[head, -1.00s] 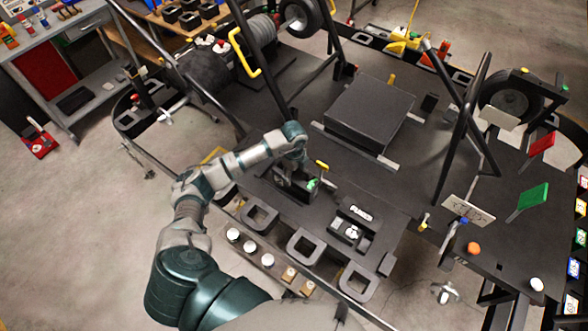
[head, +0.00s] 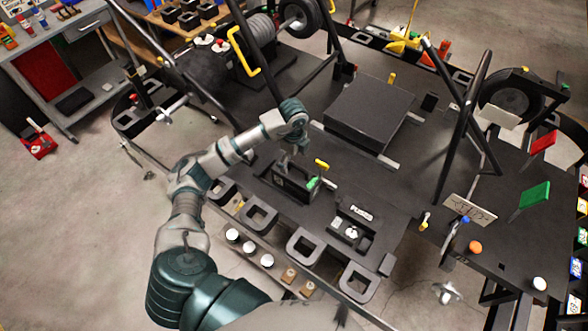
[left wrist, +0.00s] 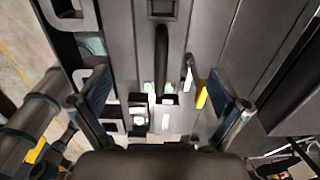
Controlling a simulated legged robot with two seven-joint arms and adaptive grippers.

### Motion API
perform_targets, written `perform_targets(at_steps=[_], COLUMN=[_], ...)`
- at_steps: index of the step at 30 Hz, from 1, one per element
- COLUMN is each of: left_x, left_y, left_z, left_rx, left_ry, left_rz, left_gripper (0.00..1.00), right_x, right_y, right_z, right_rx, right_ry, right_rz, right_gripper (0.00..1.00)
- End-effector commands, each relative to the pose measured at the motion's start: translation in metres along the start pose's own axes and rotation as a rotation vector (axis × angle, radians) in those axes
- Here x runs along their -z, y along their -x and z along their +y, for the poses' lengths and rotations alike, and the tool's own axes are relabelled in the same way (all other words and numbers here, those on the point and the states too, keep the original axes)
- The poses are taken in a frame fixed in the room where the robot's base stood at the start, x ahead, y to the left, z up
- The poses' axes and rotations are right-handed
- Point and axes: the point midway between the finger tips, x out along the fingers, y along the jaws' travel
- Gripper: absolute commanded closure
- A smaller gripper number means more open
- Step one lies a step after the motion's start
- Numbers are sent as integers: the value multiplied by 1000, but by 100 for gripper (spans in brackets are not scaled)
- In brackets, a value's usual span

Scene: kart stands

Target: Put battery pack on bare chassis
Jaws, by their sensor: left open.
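A small dark box (head: 293,183), which looks like the battery pack, sits in a raised surround on the black kart chassis (head: 335,178). A green part (head: 312,183) and a yellow-topped lever (head: 322,166) stand beside it. My left gripper (head: 291,162) is open just above the box, pointing down. In the left wrist view its spread fingers (left wrist: 160,108) stand either side of a black bar-like handle (left wrist: 162,60), with empty space between fingers and bar. I cannot tell how the box is seated. My right gripper is out of view.
A larger flat black box (head: 368,115) lies behind, on pale rails. A block marked FUSES (head: 352,225) stands to the right, near square dark rings (head: 304,245). Black frame tubes (head: 465,125) rise at right. A tray with white caps (head: 250,247) runs along the front.

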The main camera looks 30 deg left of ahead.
Motion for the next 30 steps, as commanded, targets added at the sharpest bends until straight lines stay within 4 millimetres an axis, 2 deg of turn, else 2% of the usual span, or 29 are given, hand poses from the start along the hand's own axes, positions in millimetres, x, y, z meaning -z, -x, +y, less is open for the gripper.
perform_targets(at_steps=[3, 9, 30], left_x=[1, 1, 0], left_y=[21, 39, 40], left_z=[-1, 0, 0], left_rx=[4, 0, 0], left_ry=[-1, 0, 0], left_rz=[-1, -1, 0], left_gripper=[0, 0, 0], right_x=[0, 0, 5], right_y=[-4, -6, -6], right_z=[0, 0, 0], right_rx=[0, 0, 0], right_ry=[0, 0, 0], right_rz=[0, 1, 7], right_gripper=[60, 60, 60])
